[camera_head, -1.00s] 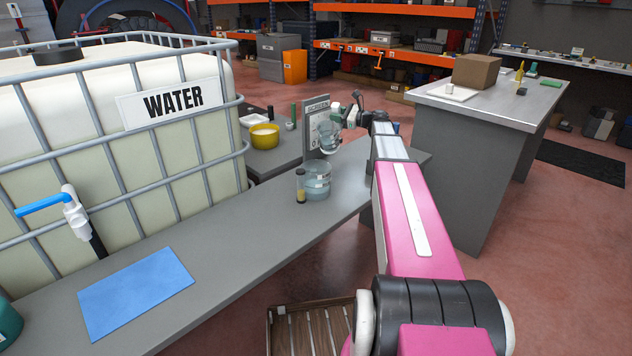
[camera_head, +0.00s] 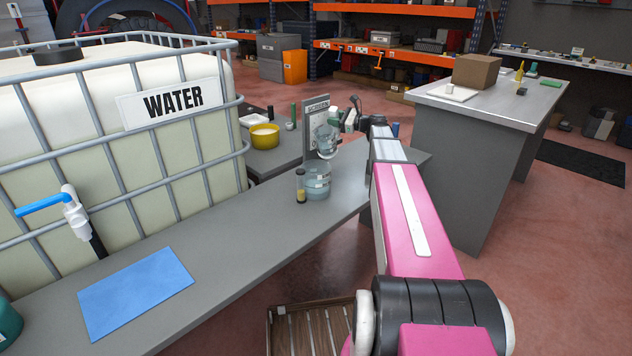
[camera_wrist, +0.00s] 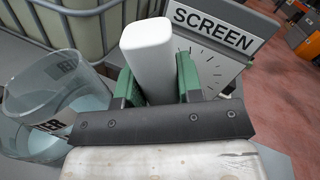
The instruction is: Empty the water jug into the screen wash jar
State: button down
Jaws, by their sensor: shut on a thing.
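The clear water jug (camera_head: 326,141) hangs tilted over the clear screen wash jar (camera_head: 317,180) in the head view. The jar stands upright on the grey bench and holds pale bluish liquid. In the wrist view, my gripper (camera_wrist: 147,88) has its green fingers shut on a white handle (camera_wrist: 148,42). A clear vessel (camera_wrist: 30,92) with a label ending in "ER", apparently the jug, shows at left there with pale liquid in it. My gripper also shows small in the head view (camera_head: 345,120). I cannot make out a pouring stream.
A "SCREEN" board (camera_head: 313,112) with a dial stands close behind the jar. A blue mat (camera_head: 136,290) lies on the bench (camera_head: 235,240). A caged water tank (camera_head: 190,150) stands behind it.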

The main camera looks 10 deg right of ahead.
jog(key=shift+s+a+f, duration=0.25)
jog(key=shift+s+a, duration=0.2)
jog(key=shift+s, duration=0.25)
dwell(0.3)
jog(key=shift+s+a+r+n, duration=0.2)
jog(key=shift+s+r+n, duration=0.1)
jog(key=shift+n, duration=0.35)
jog(key=shift+s+a+r+n, duration=0.2)
jog(key=shift+r+n, duration=0.1)
jog(key=shift+n, duration=0.35)
jog(key=shift+d, duration=0.1)
jog(key=shift+s+a+r+n, duration=0.25)
jog(key=shift+s+a+n, duration=0.25)
jog(key=shift+n, duration=0.5)
jog(key=shift+d, duration=0.1)
jog(key=shift+s+r+n, duration=0.1)
jog(key=shift+s+n, duration=0.2)
jog(key=shift+n, duration=0.1)
jog(key=shift+s+a+r+n, duration=0.1)
jog(key=shift+s+a+n, duration=0.15)
jog(key=shift+a+n, duration=0.1)
